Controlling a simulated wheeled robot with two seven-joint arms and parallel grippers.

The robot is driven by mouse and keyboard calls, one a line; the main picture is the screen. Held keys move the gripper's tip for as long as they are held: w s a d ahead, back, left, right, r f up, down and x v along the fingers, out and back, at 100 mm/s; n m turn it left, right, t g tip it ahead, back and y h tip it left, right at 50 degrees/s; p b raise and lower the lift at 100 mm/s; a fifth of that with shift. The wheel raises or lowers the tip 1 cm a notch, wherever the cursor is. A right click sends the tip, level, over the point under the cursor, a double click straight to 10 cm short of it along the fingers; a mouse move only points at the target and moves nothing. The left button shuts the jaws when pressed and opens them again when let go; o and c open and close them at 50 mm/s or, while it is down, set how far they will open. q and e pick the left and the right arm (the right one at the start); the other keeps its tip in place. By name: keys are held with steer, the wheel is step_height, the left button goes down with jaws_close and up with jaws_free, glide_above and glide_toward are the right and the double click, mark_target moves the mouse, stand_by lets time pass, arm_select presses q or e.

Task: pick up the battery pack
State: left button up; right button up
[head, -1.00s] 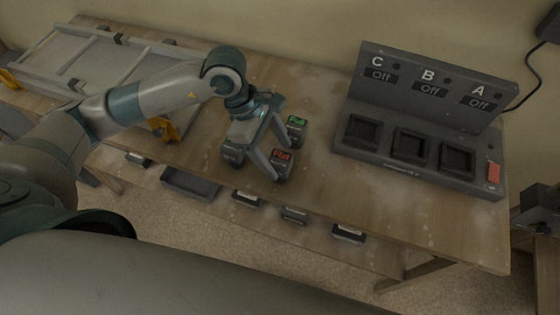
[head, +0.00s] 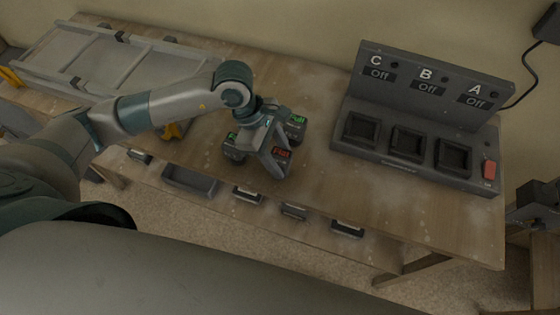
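Three dark battery packs stand close together on the workbench in the head view. One has a green "Full" label (head: 297,124), one a red label that seems to read "Flat" (head: 282,157), and one at the left a partly hidden green label (head: 234,150). My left gripper (head: 263,158) points down among them, its fingers spread apart. One finger comes down between the left pack and the red-labelled one, the other in front of the red-labelled pack. Whether it touches a pack I cannot tell. My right gripper is not in view.
A charging station (head: 410,168) with three bays under C, B and A, all marked "Off", stands right on the workbench (head: 330,195). A grey frame (head: 120,65) lies at the back left. A dark tray (head: 190,181) and several dark items are along the lower front.

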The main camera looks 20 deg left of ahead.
arm_select(q)
steer(key=shift+r, duration=0.1)
steer(key=shift+r+b, duration=0.75)
steer(key=shift+r, duration=0.05)
steer(key=shift+d+r+b, duration=0.25)
steer(key=shift+r+b, duration=0.5)
steer(key=shift+r, duration=0.4)
steer(key=s+d+r+b, duration=0.3)
steer(key=s+d+r, duration=0.4)
steer(key=d, duration=0.2)
steer(key=shift+b, duration=0.35)
steer(key=shift+w+a, duration=0.1)
steer(key=shift+w, duration=0.05)
